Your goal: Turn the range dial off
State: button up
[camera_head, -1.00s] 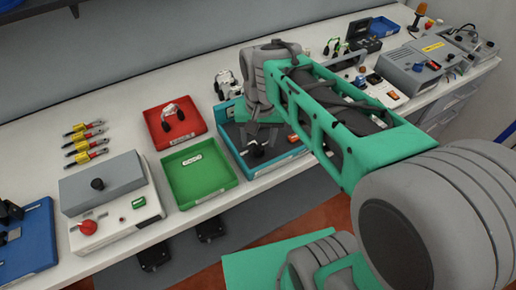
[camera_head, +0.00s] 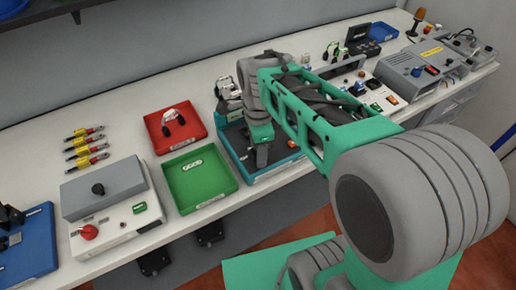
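Nothing in view is clearly marked as the range dial. My gripper (camera_head: 262,156) points down over the blue tray (camera_head: 238,157), away from all these knobs. It shows edge-on, so its opening is unclear. My forearm hides part of the bench.
A green tray (camera_head: 225,186) and a red tray (camera_head: 158,143) stand between the left box and the blue tray. Several yellow-red tools (camera_head: 84,153) lie behind the left box. A blue fixture (camera_head: 35,262) stands at far left. Bare bench shows behind the trays.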

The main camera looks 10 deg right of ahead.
jog(key=shift+f, duration=0.2)
grip_shut()
dwell(0.5)
